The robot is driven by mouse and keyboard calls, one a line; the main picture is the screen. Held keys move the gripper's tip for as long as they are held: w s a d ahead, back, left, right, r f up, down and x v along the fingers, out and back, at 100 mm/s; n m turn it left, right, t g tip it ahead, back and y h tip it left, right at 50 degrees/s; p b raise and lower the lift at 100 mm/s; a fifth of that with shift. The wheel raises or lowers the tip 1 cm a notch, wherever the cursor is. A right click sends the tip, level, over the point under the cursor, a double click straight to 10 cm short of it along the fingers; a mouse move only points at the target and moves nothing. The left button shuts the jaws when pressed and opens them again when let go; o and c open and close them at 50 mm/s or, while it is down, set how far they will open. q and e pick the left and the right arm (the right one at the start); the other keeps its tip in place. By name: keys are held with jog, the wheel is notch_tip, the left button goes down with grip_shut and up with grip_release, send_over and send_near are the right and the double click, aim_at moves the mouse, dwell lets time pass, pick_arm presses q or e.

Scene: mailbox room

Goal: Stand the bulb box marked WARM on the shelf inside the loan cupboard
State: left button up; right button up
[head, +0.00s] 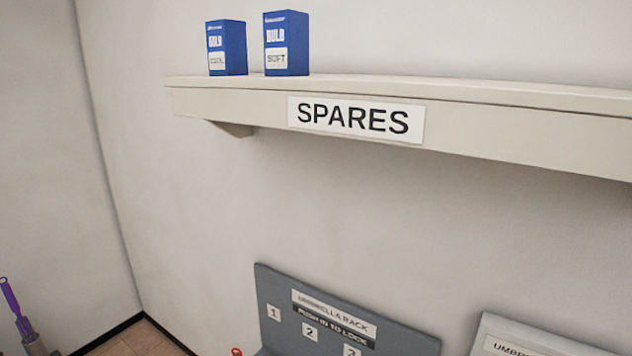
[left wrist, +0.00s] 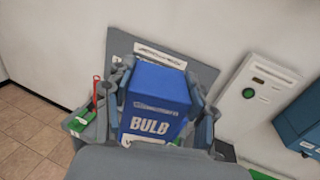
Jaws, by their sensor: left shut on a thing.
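A blue bulb box (left wrist: 158,98) is held in my left gripper (left wrist: 162,104) in the left wrist view, with a finger on each side. The word BULB shows on its face; the marking below is hidden, so I cannot tell whether it says WARM. In the head view, two other blue boxes stand upright on the SPARES shelf (head: 480,92): a box marked COOL (head: 227,48) and a box marked SOFT (head: 286,43). Neither gripper shows in the head view. I cannot identify the loan cupboard in either view.
A grey umbrella rack (head: 400,332) stands against the wall below the shelf. A white panel with a green button (left wrist: 246,92) and a blue box-like unit (left wrist: 303,120) are at the right in the left wrist view. The shelf's right part is clear.

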pick_arm(q)
jog(key=shift+r, duration=0.1)
jog(key=shift+w+a+r+n+t+y, duration=0.2)
jog(key=shift+n+y, duration=0.4)
jog(key=shift+y, duration=0.25)
jog(key=shift+w+a+r+n+t+y, duration=0.15)
jog(key=shift+w+r+n+y, duration=0.1)
jog(key=shift+n+y, duration=0.5)
jog(key=shift+w+a+r+n+t+y, duration=0.15)
jog(key=shift+n+y, duration=0.3)
jog(key=shift+y, duration=0.55)
notch_tip(320, 180, down, 8)
jog(key=b, duration=0.8)
jog(key=shift+a, duration=0.1)
jog(key=shift+f+b, duration=0.35)
